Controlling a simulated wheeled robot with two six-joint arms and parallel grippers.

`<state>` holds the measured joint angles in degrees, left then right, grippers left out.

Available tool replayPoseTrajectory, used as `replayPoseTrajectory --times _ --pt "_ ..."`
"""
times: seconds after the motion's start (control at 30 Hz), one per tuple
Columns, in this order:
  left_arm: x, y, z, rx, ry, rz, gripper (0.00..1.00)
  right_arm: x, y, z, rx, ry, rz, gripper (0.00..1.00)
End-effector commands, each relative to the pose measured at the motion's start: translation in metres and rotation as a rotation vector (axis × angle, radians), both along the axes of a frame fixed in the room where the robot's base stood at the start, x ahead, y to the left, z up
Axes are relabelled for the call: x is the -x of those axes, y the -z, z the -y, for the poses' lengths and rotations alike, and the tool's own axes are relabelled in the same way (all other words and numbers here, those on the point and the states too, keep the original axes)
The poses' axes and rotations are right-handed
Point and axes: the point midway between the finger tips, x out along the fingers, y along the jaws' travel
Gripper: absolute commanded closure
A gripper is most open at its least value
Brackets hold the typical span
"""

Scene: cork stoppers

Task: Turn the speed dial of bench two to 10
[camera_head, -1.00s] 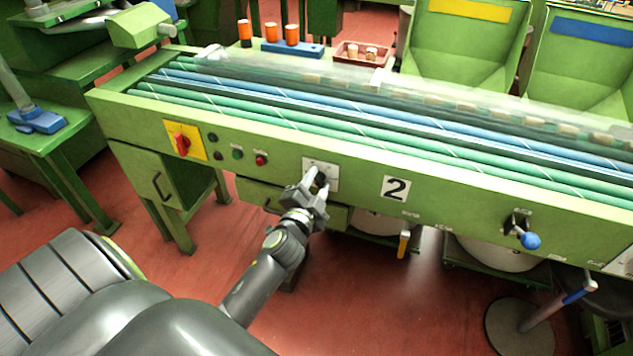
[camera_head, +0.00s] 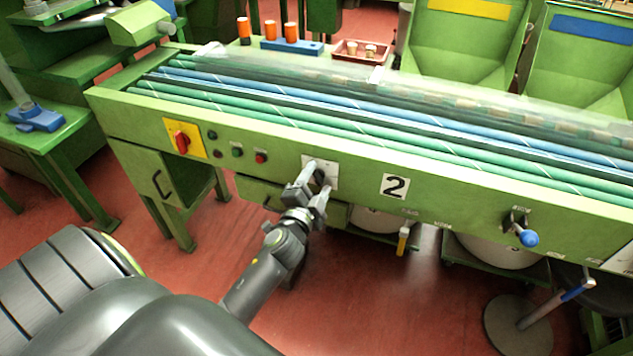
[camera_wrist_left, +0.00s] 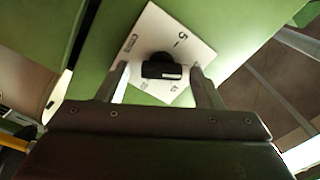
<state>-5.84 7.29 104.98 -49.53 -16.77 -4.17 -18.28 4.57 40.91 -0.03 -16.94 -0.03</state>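The speed dial is a black knob (camera_wrist_left: 162,67) on a white square plate (camera_wrist_left: 185,38) with printed marks; a "5" is readable. The dial's pointer setting cannot be made out. My right gripper is not in view.
Left of the dial are a red switch on yellow (camera_head: 183,140) and small buttons (camera_head: 261,157). A blue-knobbed lever (camera_head: 527,238) is to the right. Green and blue rollers (camera_head: 330,110) run along the bench top. A stool base (camera_head: 517,325) stands at lower right.

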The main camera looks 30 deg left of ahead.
Motion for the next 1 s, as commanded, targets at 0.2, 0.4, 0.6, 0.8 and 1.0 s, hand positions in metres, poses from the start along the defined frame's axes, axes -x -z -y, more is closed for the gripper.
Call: replayPoseTrajectory --times 0.2,0.4,0.6,0.8,1.0 --pt "0.000 -0.001 0.000 0.000 0.000 0.001 0.40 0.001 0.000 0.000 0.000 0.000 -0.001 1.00" --pt "0.011 0.000 0.003 0.003 0.000 0.001 0.40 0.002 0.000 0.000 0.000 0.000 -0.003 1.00" --pt "0.047 0.001 0.011 0.004 -0.001 -0.001 0.40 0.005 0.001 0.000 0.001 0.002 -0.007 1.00" --pt "0.087 0.000 0.021 0.003 -0.003 -0.001 0.40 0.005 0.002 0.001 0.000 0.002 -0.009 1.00" --pt "0.124 0.001 0.029 0.004 -0.003 -0.002 0.40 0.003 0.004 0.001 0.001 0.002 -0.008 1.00"
